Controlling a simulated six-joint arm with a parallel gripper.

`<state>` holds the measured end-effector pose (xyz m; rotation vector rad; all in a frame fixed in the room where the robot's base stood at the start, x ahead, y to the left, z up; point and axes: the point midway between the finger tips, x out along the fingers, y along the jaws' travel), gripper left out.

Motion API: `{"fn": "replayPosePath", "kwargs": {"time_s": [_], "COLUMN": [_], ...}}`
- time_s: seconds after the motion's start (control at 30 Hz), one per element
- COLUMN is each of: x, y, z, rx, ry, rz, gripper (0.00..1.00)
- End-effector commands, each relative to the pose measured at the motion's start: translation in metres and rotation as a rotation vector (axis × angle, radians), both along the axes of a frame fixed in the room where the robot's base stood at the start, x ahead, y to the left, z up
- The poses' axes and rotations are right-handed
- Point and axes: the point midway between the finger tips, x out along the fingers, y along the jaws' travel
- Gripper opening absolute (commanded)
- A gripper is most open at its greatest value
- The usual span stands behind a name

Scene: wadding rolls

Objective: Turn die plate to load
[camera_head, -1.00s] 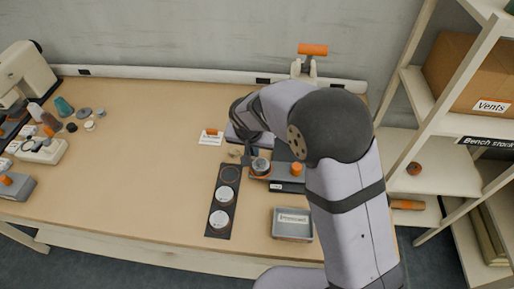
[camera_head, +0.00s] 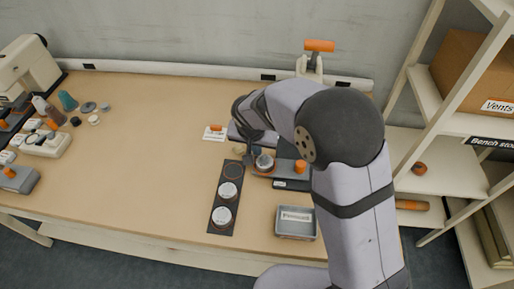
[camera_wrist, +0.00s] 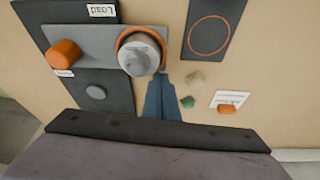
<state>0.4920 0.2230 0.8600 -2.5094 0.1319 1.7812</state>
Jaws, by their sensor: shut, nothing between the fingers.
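The die plate is a grey bar (camera_wrist: 95,38) over a dark base, with an orange knob (camera_wrist: 64,53) at one end. At its other end an orange ring surrounds a round metal piece (camera_wrist: 139,53). In the head view the plate (camera_head: 283,171) lies beside my arm, its knob (camera_head: 301,166) to the right and the metal piece (camera_head: 264,161) to the left. A "Load" label (camera_wrist: 101,10) appears upside down on the base in the wrist view. My gripper (camera_wrist: 163,77) is shut and empty, its fingertips close beside the ring end; I cannot tell whether they touch it.
A dark strip (camera_head: 213,228) holds two white-topped discs; its far ring (camera_wrist: 210,36) is empty. A "Pressed" tray (camera_head: 296,235) stands at the front. A small label card (camera_head: 215,133) and two small lumps (camera_wrist: 195,79) lie nearby. The bench's middle left is clear.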

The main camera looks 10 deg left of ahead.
Motion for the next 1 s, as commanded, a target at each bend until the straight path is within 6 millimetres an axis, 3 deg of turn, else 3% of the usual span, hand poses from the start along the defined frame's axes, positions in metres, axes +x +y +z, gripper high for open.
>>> {"fn": "replayPosePath", "kwargs": {"time_s": [0.6, 1.0], "x": [-0.027, -0.032], "y": [0.0, 0.0], "z": [0.083, 0.093], "rx": [0.0, 0.0], "ry": [0.0, 0.0], "rz": [0.0, 0.0], "gripper": [0.0, 0.0]}}
